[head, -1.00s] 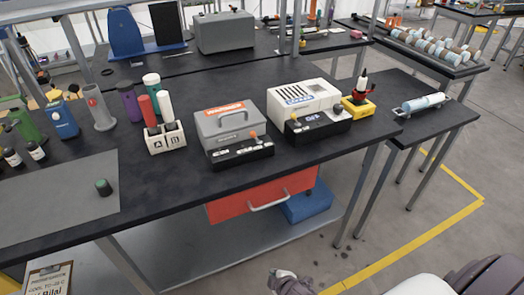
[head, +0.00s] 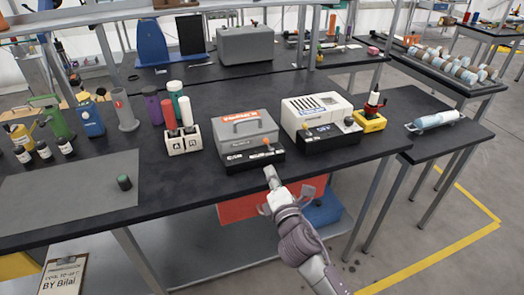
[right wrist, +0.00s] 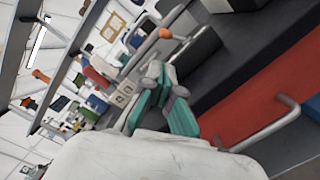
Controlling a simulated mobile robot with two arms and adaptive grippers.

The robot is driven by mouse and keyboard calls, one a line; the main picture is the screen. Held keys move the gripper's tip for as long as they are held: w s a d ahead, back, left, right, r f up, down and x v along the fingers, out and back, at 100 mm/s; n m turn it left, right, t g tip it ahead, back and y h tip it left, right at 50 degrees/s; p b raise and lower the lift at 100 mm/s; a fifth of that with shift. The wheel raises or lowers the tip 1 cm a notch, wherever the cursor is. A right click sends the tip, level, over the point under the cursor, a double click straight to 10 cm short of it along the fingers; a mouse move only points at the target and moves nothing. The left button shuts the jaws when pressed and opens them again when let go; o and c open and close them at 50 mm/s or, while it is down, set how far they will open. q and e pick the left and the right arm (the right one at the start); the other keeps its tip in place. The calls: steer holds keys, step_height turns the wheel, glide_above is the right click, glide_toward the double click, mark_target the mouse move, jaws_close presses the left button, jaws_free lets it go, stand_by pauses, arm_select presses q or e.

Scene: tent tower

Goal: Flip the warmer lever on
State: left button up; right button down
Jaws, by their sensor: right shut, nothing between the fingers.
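The warmer (head: 232,127) is a grey box with an orange label and a handle on its lid. It stands near the front edge of the table. A black control panel (head: 240,162) lies along its front. The warmer's lever (head: 267,141) has an orange knob and rises from the right part of this panel. The knob also shows in the right wrist view (right wrist: 165,33), beyond my fingertips. My right gripper (head: 270,174) is shut and empty, in front of the panel, a little below the knob and apart from it. My left gripper is out of view.
A white machine (head: 318,104) with its own black panel stands right of the warmer, with a yellow-based red device (head: 371,112) beyond it. A white two-slot holder (head: 184,142) stands on the left. A red drawer (head: 240,209) with a metal handle hangs below the table edge.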

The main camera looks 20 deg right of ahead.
mark_target(267, 144)
steer(key=w, duration=1)
steer(key=shift+w+d+p, duration=0.1)
steer(key=shift+d+p, duration=0.1)
steer(key=shift+p, duration=0.15)
